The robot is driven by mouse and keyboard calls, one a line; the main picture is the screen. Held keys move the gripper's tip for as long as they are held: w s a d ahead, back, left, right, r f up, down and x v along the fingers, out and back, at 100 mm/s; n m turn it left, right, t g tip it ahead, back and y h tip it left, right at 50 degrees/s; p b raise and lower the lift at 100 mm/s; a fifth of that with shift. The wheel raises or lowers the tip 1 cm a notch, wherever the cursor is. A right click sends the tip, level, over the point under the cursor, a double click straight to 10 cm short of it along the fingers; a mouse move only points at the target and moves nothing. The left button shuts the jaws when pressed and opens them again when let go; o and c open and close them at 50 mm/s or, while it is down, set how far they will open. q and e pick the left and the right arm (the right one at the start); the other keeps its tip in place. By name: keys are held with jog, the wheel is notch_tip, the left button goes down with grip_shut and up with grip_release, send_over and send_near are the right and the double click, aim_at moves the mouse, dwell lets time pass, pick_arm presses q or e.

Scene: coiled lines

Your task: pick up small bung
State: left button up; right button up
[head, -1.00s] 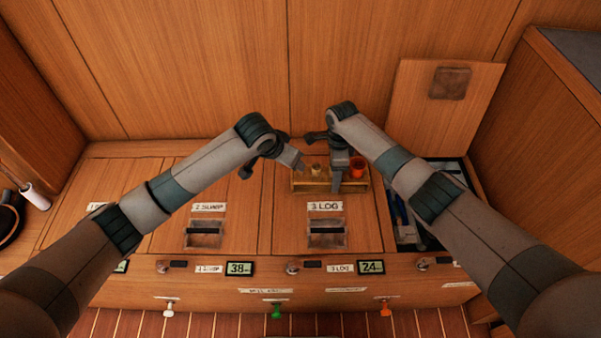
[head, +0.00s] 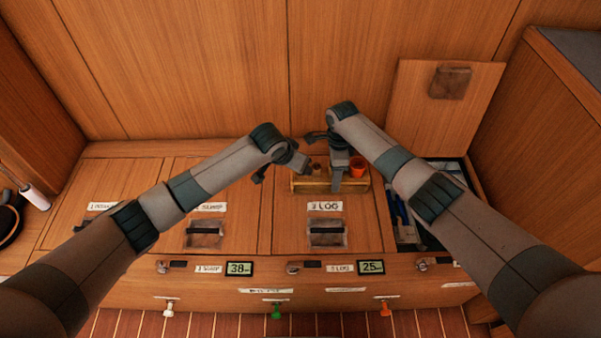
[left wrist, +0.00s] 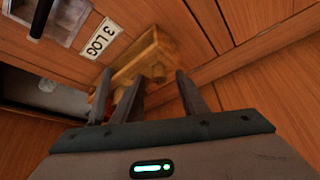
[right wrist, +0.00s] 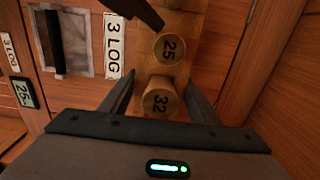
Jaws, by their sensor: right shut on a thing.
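A wooden rack (head: 310,187) holds several round bungs at the back of the bench. In the right wrist view, a bung marked 32 (right wrist: 160,97) stands between the fingers of my right gripper (right wrist: 160,82), which is shut on it. A bung marked 25 (right wrist: 169,48) is just beyond it, and part of another shows at the top edge. My right gripper (head: 337,186) points down at the rack in the head view. My left gripper (head: 302,166) is at the rack's left end; its fingers (left wrist: 160,78) stand apart with nothing seen between them. I cannot tell which bung is the small one.
An orange cup-like piece (head: 357,167) sits at the rack's right end. An open compartment (head: 405,225) with tools lies to the right, its lid (head: 440,110) leaning on the back wall. The 3 LOG hatch (head: 326,233) is in front of the rack.

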pick_arm(q)
jog(key=shift+w+d+f, duration=0.15)
jog(key=shift+f, duration=0.2)
grip_shut()
